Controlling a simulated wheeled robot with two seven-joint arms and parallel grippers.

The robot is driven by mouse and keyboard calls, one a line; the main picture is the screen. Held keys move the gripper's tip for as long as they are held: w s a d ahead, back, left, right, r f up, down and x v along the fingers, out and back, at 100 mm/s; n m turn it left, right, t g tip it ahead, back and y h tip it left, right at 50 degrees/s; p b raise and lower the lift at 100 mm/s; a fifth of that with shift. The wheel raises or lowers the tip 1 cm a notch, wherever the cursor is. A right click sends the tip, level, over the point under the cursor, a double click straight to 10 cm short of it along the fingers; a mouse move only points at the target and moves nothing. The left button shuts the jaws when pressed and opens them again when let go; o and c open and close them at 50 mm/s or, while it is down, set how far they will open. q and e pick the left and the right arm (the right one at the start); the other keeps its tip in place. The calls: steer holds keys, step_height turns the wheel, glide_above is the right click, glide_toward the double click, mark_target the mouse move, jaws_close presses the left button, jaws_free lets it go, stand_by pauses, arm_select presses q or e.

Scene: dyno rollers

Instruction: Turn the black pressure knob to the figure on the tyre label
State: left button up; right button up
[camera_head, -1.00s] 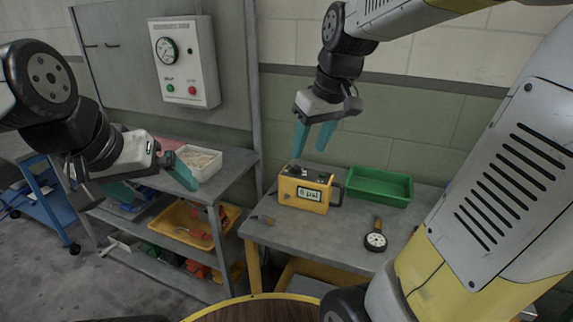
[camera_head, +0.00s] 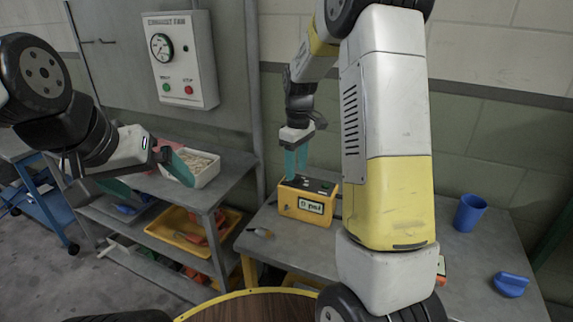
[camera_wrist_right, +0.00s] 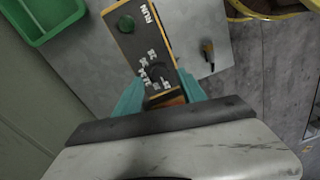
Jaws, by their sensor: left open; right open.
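The yellow inflator box (camera_head: 288,202) stands on the grey bench, its front display (camera_head: 311,206) seeming to read "0 psi". My right gripper (camera_head: 296,165) is open, pointing down over the left part of the box top. In the right wrist view, the box's dark top (camera_wrist_right: 142,45) carries a green button (camera_wrist_right: 126,24) marked RUN and a ring of white figures. The black knob (camera_wrist_right: 157,72) seems to lie within these figures, between the teal fingers, but is hard to make out. My left gripper (camera_head: 150,180) is open and empty at the left. I cannot make out a tyre label.
A white tray (camera_head: 207,172) and a yellow bin (camera_head: 168,232) sit on the left shelving. A blue cup (camera_head: 470,212) and a blue object (camera_head: 510,284) are on the right bench. A green tray (camera_wrist_right: 40,32) is beside the box. My right arm hides the bench's middle.

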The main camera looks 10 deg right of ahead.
steer(key=shift+f, duration=0.95)
jaws_close()
steer(key=shift+m, duration=0.3)
steer(key=m, duration=0.3)
steer(key=shift+m, duration=1.6)
